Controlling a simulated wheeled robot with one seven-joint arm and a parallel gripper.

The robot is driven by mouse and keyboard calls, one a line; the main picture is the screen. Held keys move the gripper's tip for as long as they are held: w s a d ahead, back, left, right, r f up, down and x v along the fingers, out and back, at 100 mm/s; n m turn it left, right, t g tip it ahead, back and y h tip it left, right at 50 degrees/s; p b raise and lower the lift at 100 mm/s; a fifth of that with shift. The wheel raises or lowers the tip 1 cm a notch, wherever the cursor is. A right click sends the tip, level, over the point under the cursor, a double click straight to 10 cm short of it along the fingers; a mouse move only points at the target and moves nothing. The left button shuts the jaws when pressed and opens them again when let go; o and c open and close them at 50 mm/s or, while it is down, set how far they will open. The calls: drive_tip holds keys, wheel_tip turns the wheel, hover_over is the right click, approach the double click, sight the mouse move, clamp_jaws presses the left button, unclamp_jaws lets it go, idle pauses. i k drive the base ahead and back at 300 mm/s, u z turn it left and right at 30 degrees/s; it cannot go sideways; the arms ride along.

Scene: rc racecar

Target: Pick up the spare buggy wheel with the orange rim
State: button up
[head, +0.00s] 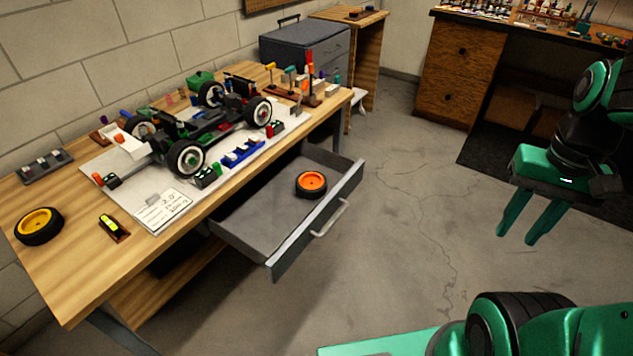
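The spare buggy wheel with the orange rim (311,184) lies flat, rim up, inside the open grey drawer (255,215) under the workbench, toward the drawer's front right. Its black tyre is fully visible. My gripper (529,238) hangs in the air at the right, well apart from the drawer and the wheel. Its two green fingers point down with a gap between them, and nothing is seen between them.
The wooden workbench (80,277) carries a car chassis (205,130), a yellow-rimmed wheel (39,226), tools and a note sheet (163,209). The drawer's front panel and handle (331,219) stick out. Open floor (410,210) lies between drawer and gripper.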

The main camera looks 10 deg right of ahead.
sight(310, 185)
drive_tip(key=i, duration=0.9)
drive_tip(key=u, duration=0.1)
